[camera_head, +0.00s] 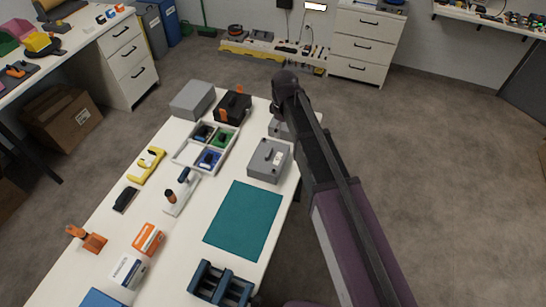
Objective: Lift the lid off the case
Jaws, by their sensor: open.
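A black case (232,108) with orange latches stands near the far end of the white table, its top closed. A grey box (268,160) with a small fitting on its lid stands closer, at the table's right side. I cannot tell for sure which of them the task means. My arm reaches in from the lower right, and its far end is beyond the grey box, right of the black case. The fingers of my gripper cannot be made out; they are hidden at the arm's end. A grey thing there is partly covered by the arm.
A plain grey box (193,99) stands left of the black case. A white divided tray (180,155), a yellow tool (147,164) and a white tool with a brown knob (181,191) lie nearer. A teal mat (243,220) is bare. A dark blue rack (220,284) stands in front.

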